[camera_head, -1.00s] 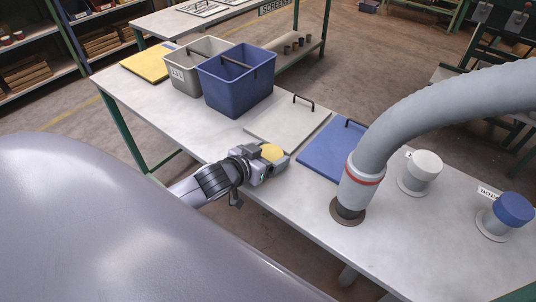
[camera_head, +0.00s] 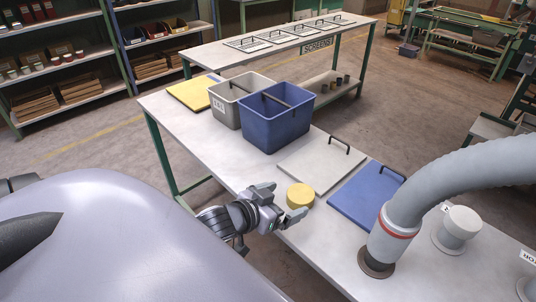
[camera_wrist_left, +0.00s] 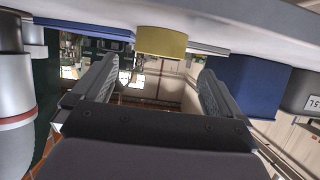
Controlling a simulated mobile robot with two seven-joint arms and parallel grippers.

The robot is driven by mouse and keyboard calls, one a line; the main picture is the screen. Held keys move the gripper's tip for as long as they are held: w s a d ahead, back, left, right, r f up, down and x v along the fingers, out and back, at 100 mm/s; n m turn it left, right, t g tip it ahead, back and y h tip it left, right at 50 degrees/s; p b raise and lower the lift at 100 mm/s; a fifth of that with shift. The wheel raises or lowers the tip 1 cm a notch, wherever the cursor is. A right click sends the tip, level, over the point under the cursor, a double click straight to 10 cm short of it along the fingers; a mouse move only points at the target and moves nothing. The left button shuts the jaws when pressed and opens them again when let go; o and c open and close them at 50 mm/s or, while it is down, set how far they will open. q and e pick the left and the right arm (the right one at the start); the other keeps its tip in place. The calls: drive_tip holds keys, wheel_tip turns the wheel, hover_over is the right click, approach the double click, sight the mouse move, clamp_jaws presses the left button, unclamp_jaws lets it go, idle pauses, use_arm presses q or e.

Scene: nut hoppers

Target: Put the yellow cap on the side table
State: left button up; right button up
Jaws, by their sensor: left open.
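The yellow cap (camera_head: 300,196) is a short round cylinder on the pale table near its front edge, just in front of the light grey panel. My left gripper (camera_head: 280,205) is open and empty at the front edge, its fingers pointing at the cap. In the left wrist view the picture is upside down; the cap (camera_wrist_left: 162,42) shows ahead, between and beyond the open fingers (camera_wrist_left: 155,88), apart from them. The pale table (camera_head: 222,160) holds the cap; I cannot tell whether it is the side table. My right gripper is not in view.
A grey bin (camera_head: 228,112) and a blue bin (camera_head: 272,130) stand at the back left, by a yellow panel (camera_head: 190,93). The light grey panel (camera_head: 318,165) and a blue panel (camera_head: 362,195) lie behind the cap. A thick hose (camera_head: 400,215) stands right. Another table (camera_head: 225,62) is behind.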

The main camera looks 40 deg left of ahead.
use_arm(q)
drive_tip(key=v, duration=0.5)
drive_tip(key=s+d+f+g, duration=0.1)
drive_tip(key=s+d+f, duration=0.3)
drive_tip(key=f, duration=0.3)
drive_tip(key=s+d+f+m+g+h, duration=0.1)
drive_tip(key=s+d+f+g, duration=0.1)
drive_tip(key=s+d+f, duration=0.2)
wheel_tip(320, 180, down, 4)
drive_tip(key=shift+s+d+r, duration=0.15)
drive_tip(key=shift+s+d, duration=0.2)
drive_tip(key=shift+d, duration=0.85)
drive_tip(key=shift+r+p, duration=0.25)
drive_tip(key=shift+p, duration=0.1)
